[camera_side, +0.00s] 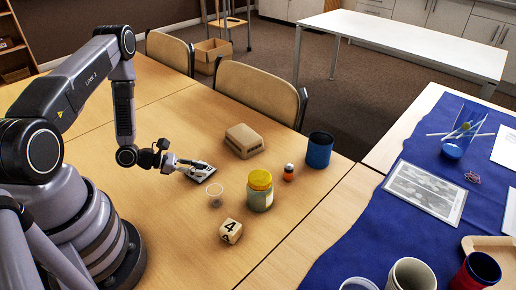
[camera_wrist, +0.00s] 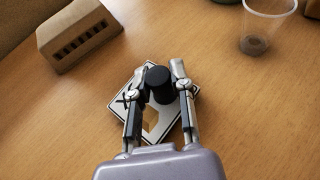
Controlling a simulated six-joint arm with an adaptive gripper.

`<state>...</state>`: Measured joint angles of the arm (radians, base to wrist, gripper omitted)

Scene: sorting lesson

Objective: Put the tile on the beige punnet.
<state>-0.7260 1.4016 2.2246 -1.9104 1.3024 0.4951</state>
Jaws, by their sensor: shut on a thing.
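The tile (camera_wrist: 150,118) is a white square with a black border, a tan picture and a black knob (camera_wrist: 159,84) on top. My gripper (camera_wrist: 159,76) is shut on the knob, one finger at each side. In the side view the tile (camera_side: 201,176) is level, at or just above the wooden table, under my gripper (camera_side: 190,164); any gap below is too small to tell. The beige punnet (camera_side: 244,141) stands bottom-up on the table, apart from the tile, behind it to the right. In the wrist view the punnet (camera_wrist: 78,33) is at upper left, its slotted side showing.
A clear cup (camera_side: 215,194) is close to the tile. A yellow-lidded jar (camera_side: 260,190), a number die (camera_side: 230,231), a small red-and-dark jar (camera_side: 289,173) and a blue cup (camera_side: 319,150) stand further right. The table between tile and punnet is clear.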

